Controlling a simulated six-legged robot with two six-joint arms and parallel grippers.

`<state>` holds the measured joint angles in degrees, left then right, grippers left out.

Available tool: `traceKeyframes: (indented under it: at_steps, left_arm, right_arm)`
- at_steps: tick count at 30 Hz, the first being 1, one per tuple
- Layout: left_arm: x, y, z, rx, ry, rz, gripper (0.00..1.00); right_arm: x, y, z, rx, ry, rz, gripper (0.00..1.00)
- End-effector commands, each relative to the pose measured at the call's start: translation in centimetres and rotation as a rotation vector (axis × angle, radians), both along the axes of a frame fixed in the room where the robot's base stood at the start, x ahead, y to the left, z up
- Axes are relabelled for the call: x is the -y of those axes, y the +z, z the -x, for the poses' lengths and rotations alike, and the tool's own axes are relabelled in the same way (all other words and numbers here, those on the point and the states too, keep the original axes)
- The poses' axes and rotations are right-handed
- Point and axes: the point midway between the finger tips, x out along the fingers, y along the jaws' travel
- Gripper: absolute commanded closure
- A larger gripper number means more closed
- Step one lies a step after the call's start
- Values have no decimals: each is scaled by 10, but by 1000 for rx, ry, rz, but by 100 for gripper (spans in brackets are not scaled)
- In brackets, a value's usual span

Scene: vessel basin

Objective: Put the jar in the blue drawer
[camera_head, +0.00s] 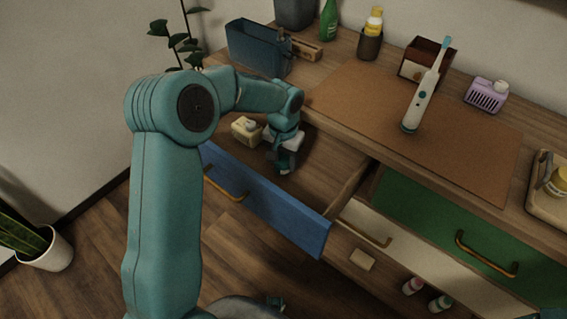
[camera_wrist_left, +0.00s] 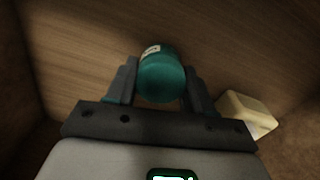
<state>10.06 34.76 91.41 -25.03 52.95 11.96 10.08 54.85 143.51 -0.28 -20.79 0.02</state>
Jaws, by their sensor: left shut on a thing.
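The blue drawer (camera_head: 265,205) is pulled open at the left of the cabinet, with its brass handle on the front. My left gripper (camera_head: 286,163) is inside the drawer's opening, pointing down. In the left wrist view its fingers (camera_wrist_left: 160,88) are shut on a teal jar (camera_wrist_left: 162,75) with a small white label. The wooden drawer floor (camera_wrist_left: 85,50) lies beyond the jar; whether the jar touches it I cannot tell. In the head view the jar is mostly hidden by the gripper.
A cream block (camera_head: 246,129) is in the drawer beside the gripper and also shows in the left wrist view (camera_wrist_left: 248,113). The counter holds a blue bin (camera_head: 258,50), a toothbrush (camera_head: 425,93) and a purple basket (camera_head: 485,96). A green drawer (camera_head: 440,225) is to the right.

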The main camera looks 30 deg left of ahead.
Motion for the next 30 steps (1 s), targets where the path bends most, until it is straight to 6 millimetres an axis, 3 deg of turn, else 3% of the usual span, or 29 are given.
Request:
traceKeyframes:
  at_steps: [3, 14, 15, 17, 25, 30]
  left_arm:
    - [0, -18, 0, -2, 0, 1, 80]
    - [0, -22, 0, 1, 1, 1, 80]
    - [0, -21, 0, 1, 1, 1, 35]
    - [0, -20, 0, 1, 1, 1, 20]
    - [0, -19, 0, 1, 1, 1, 20]
    - [0, 1, -1, 5, 0, -1, 20]
  right_arm:
    - [0, -4, 0, 0, 0, 0, 31]
    - [0, -7, 0, 0, 0, 0, 31]
    - [0, -5, 0, 0, 0, 0, 31]
    - [0, -5, 0, 0, 0, 0, 31]
    - [0, -4, 0, 0, 0, 0, 31]
    - [0, 1, 0, 0, 0, 0, 31]
